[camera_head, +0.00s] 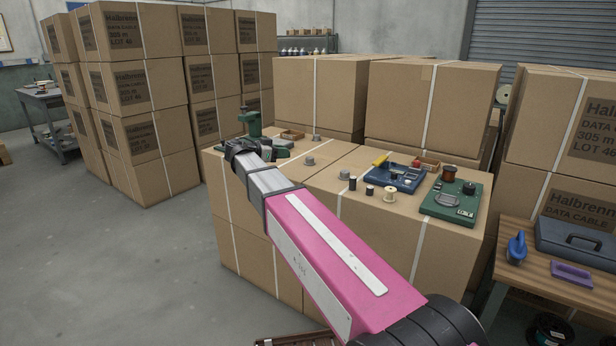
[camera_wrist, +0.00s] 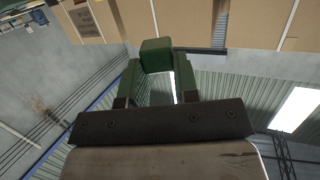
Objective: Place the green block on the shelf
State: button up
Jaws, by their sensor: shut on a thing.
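In the wrist view my gripper (camera_wrist: 156,74) is shut on the green block (camera_wrist: 155,52), which sits between its two fingertips. In the head view my gripper (camera_head: 243,147) is at the far end of my pink arm, over the left part of the carton stack. A green upright shape (camera_head: 253,123) shows just beyond it; I cannot tell whether this is the held block or a device standing behind. A grey shelf rack (camera_head: 306,46) with several small jars stands at the back wall, partly hidden by cartons.
Low cartons (camera_head: 345,215) bear spools, a blue tray (camera_head: 396,178) and a green board (camera_head: 453,199). Tall carton stacks stand left (camera_head: 150,90) and behind (camera_head: 432,105). A wooden table (camera_head: 535,270) with a grey toolbox (camera_head: 578,243) stands right.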

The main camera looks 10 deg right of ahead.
send_over(304, 176)
notch_tip(304, 176, down, 7)
jog(key=shift+w+d+f, duration=0.1)
jog(key=shift+d, duration=0.05)
jog(key=shift+f, duration=1.7)
jog(key=o, duration=0.9)
jog(key=shift+f, duration=0.15)
